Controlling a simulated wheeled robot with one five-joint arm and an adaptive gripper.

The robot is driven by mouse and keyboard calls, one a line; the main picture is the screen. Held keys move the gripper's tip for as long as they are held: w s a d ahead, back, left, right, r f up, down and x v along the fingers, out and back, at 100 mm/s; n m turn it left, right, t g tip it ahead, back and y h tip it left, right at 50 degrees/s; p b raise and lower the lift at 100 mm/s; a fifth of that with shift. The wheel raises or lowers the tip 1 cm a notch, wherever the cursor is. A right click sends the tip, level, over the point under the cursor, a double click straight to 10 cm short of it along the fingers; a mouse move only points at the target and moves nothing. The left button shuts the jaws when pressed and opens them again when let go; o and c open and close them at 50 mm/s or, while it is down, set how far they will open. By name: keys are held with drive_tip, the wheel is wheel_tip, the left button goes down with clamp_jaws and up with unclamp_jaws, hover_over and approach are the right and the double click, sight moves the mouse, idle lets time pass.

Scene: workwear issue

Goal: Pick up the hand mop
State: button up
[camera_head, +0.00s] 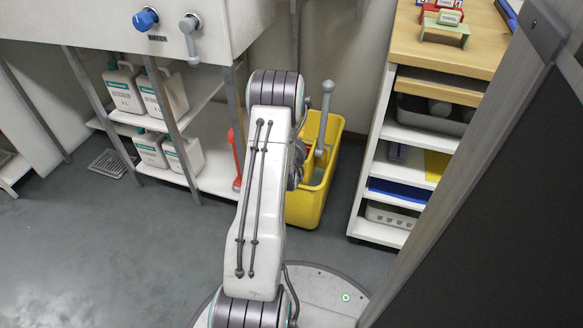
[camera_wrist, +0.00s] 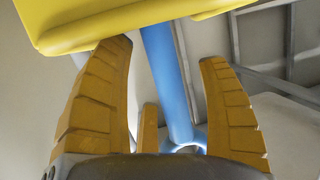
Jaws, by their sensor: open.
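A blue rod with a ring at its lower end, which looks like the hand mop's handle (camera_wrist: 166,80), shows in the wrist view. It lies across the space between the fingers of my gripper (camera_wrist: 165,52), which are spread apart. I cannot tell how deep between them it is. Its upper end passes behind a yellow edge, likely that of the yellow bucket (camera_wrist: 100,22). In the head view the bucket (camera_head: 310,205) stands on the floor behind my arm. My arm hides most of my gripper and the blue rod there.
A grey lever (camera_head: 325,110) rises from the bucket. A red object (camera_head: 236,160) stands left of it. White jugs (camera_head: 124,88) sit on the shelves under the sink (camera_head: 120,20). A shelf unit (camera_head: 400,135) stands close on the right. The floor at left (camera_head: 90,235) is clear.

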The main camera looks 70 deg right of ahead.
drive_tip(key=shift+d, duration=0.1)
drive_tip(key=shift+c, duration=0.4)
clamp_jaws()
idle(0.4)
drive_tip(key=shift+r, duration=0.1)
